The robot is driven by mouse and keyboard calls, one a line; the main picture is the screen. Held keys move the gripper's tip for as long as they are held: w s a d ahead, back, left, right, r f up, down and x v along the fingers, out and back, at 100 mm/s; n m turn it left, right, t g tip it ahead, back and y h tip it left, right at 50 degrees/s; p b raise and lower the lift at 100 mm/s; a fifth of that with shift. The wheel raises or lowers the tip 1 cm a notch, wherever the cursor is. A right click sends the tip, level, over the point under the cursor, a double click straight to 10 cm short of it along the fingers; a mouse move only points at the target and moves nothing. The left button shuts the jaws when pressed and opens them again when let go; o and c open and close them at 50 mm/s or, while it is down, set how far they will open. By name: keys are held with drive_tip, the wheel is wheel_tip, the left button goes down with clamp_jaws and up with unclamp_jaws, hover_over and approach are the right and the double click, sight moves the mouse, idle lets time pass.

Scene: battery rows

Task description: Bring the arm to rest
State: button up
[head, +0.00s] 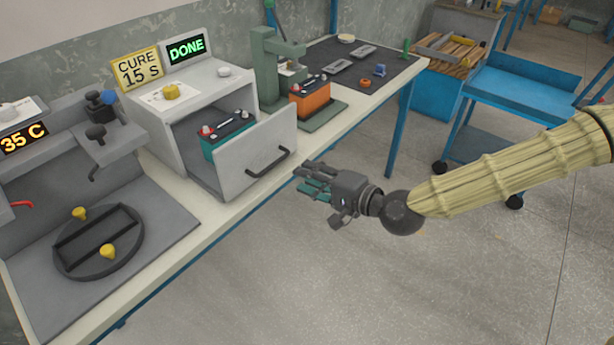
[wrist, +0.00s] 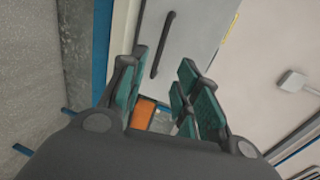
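My gripper (head: 314,183) hangs in the air in front of the bench, to the right of the open drawer's handle. Its dark fingers with green pads stand apart, and it looks empty. In the wrist view my gripper (wrist: 160,95) also shows its fingers spread, with the drawer front (wrist: 185,40) and its dark handle (wrist: 163,45) beyond them. My arm, in a tan sleeve, reaches in from the right in the head view. The drawer (head: 258,155) is pulled out of the grey cure box (head: 180,120), and a teal battery (head: 226,135) sits inside.
A green press (head: 265,70) with an orange battery (head: 310,100) stands right of the drawer. A round plate (head: 75,255) with yellow knobs is at the left. A sign (head: 186,48) reads DONE. A blue cart (head: 530,90) stands at the right. The floor before the bench is clear.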

idle(0.3)
drive_tip(key=s+d+f+n+g+h+p, duration=0.1)
drive_tip(key=s+d+f+g+h, duration=0.2)
drive_tip(key=s+f, duration=0.7)
drive_tip(key=s+d+f+n+g+h+p, duration=0.25)
drive_tip(key=s+f, duration=0.25)
drive_tip(key=f, duration=0.9)
drive_tip(key=s+d+f+n+g+h+p, duration=0.1)
drive_tip(key=s+d+f+g+h, duration=0.1)
drive_tip(key=s+d, duration=0.6)
drive_tip(key=s+d+f+n+g+h, duration=0.1)
drive_tip(key=s+d+f+h, duration=0.4)
drive_tip(key=d, duration=0.7)
drive_tip(key=s+f+n, duration=0.1)
drive_tip(key=s+f, duration=0.1)
drive_tip(key=s, duration=0.1)
drive_tip(key=shift+s+g+p, duration=0.2)
drive_tip(key=shift+g+p, duration=0.15)
drive_tip(key=shift+a+r, duration=0.1)
drive_tip(key=shift+c, duration=0.5)
